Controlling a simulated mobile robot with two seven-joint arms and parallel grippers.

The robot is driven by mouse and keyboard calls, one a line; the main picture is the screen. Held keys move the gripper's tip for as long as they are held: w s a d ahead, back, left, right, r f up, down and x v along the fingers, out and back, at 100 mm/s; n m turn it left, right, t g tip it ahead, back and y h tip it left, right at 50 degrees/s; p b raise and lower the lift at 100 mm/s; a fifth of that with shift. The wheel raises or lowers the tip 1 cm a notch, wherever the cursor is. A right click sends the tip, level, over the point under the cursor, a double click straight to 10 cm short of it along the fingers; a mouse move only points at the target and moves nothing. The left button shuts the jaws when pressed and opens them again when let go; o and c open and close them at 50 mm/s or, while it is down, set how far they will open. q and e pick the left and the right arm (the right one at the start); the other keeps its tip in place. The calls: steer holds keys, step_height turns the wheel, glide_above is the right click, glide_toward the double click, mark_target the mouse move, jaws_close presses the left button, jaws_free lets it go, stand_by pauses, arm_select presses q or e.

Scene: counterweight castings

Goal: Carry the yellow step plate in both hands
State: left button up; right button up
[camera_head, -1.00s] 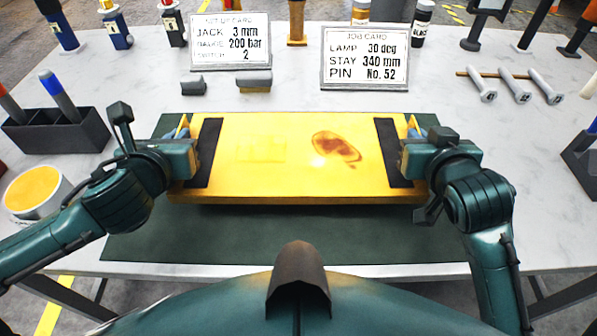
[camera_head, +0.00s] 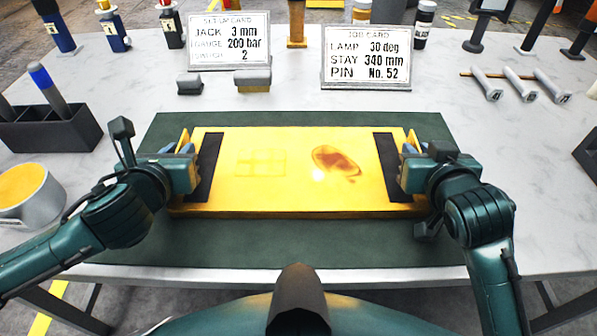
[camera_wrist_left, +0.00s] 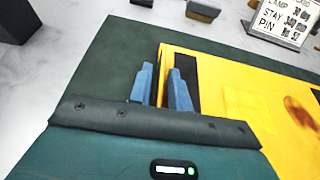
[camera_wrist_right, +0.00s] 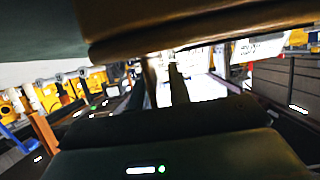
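The yellow step plate (camera_head: 300,190) lies level over the dark green mat (camera_head: 300,240), its long side running left to right. It has a black strip near each end, a faint grid mark and a brown stain. My left gripper (camera_head: 187,152) is at its left end, and the blue fingers (camera_wrist_left: 163,90) stand on either side of a yellow upright edge there. My right gripper (camera_head: 408,152) is at the right end, its fingers at the matching edge. The right wrist view is dark, and its fingers' grip is hard to see. I cannot tell whether the plate touches the mat.
Two cards, a set-up card (camera_head: 229,42) and a job card (camera_head: 365,57), stand behind the mat. Grey blocks (camera_head: 253,80) lie before the set-up card. A dark caddy (camera_head: 50,132) and a cup (camera_head: 28,195) are at left, several pins (camera_head: 520,84) at right.

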arm_select(q)
steer(key=shift+o, duration=0.6)
arm_select(e)
steer(key=shift+o, duration=0.6)
arm_select(q)
steer(key=shift+r, duration=0.1)
step_height(320, 180, up, 10)
steer(key=shift+f, duration=0.15)
arm_select(e)
step_height(320, 180, up, 10)
